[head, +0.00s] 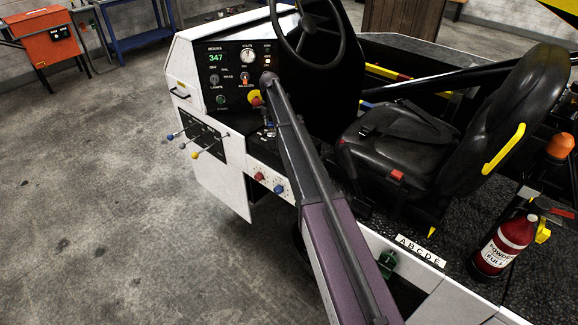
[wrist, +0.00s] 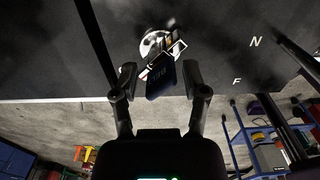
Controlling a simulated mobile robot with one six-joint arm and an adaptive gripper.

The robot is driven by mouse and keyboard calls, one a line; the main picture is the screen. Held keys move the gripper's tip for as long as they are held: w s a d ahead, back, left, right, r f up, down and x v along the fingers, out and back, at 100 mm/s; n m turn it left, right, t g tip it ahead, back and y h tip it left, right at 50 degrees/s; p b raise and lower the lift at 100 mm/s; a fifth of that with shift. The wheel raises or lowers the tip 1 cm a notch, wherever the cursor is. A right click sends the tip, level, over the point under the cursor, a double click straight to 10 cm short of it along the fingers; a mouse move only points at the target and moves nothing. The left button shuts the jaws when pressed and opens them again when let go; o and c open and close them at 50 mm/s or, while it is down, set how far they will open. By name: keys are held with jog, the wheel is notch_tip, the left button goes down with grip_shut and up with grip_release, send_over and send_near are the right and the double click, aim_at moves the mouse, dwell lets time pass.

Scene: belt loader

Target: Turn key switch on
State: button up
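In the wrist view, the key switch shows as a round silver disc (wrist: 154,43) on a dark panel, partly hidden by its key. A dark blue key head or tag (wrist: 160,81) hangs from it toward the camera. My gripper (wrist: 159,79) is open, with one finger on each side of the blue piece. Gaps show between the piece and both fingertips, so no grip is visible. In the head view, my arm crosses in front of the black control panel (head: 217,81), and I cannot make out the key switch or gripper fingers there.
The panel carries a volts gauge (head: 247,56), a green start button (head: 221,99) and a yellow-collared knob (head: 254,97) close to my arm. Levers (head: 183,145) stick out at the left. A steering wheel (head: 308,28) and a black seat (head: 402,140) stand to the right. Floor at left is clear.

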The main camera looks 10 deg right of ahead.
jog(key=shift+r+p, duration=5.55)
jog(key=shift+r, duration=0.25)
jog(key=s+f+m+b, duration=0.3)
jog(key=s+m, duration=0.2)
jog(key=s, duration=0.5)
jog(key=s+f+m+b, duration=0.2)
jog(key=s+m, duration=0.4)
jog(key=s, duration=0.4)
jog(key=s+f+m+b, duration=0.3)
jog(key=s+m, duration=0.3)
jog(key=s, duration=0.5)
jog(key=shift+f+b, duration=0.35)
jog(key=shift+b, duration=0.05)
jog(key=shift+s, duration=0.15)
jog(key=s+m, duration=0.8)
jog(key=s, duration=0.6)
jog(key=shift+s, duration=0.15)
